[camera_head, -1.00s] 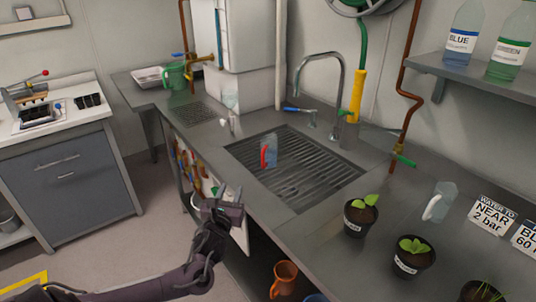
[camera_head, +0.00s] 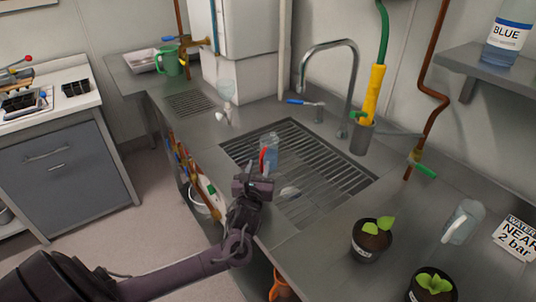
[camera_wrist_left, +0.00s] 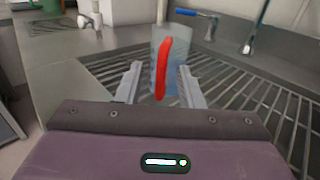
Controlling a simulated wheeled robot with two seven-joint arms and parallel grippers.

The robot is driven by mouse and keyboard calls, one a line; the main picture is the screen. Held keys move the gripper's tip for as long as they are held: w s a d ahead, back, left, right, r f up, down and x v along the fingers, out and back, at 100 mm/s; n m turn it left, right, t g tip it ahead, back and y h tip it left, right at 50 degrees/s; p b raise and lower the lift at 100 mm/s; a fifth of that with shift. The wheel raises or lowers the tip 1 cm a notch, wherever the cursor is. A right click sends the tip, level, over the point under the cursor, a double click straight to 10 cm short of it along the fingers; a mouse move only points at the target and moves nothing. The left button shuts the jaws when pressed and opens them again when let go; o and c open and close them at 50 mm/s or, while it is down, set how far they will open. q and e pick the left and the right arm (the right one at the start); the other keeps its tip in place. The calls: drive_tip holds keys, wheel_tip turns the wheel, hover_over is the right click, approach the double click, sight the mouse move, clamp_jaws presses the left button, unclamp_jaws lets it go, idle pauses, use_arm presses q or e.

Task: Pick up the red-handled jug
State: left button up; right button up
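The red-handled jug (camera_head: 271,152) is clear with bluish contents and stands upright on the slatted sink grate (camera_head: 322,176). Its red handle faces my left gripper. My left gripper (camera_head: 259,172) is just in front of the jug in the head view. In the left wrist view the jug (camera_wrist_left: 168,62) stands beyond the two fingers (camera_wrist_left: 158,82), which are spread wide with the red handle between their directions. Whether the fingertips reach the jug's sides I cannot tell. My right gripper is not in view.
A tap (camera_head: 340,55) with a blue lever rises behind the sink. Potted seedlings (camera_head: 371,240) and a white-handled jug (camera_head: 463,221) stand on the counter at right. A green jug (camera_head: 168,62) stands at the back left. The counter left of the sink is mostly clear.

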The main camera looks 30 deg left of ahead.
sight(261, 161)
use_arm(q)
drive_tip(key=x, duration=0.3)
drive_tip(key=shift+w+d, duration=0.1)
drive_tip(key=shift+w+f, duration=0.15)
drive_tip(key=shift+w, duration=0.4)
drive_tip(key=shift+s, duration=0.1)
drive_tip(key=c, duration=0.4)
drive_tip(key=shift+c, duration=1.3)
clamp_jaws()
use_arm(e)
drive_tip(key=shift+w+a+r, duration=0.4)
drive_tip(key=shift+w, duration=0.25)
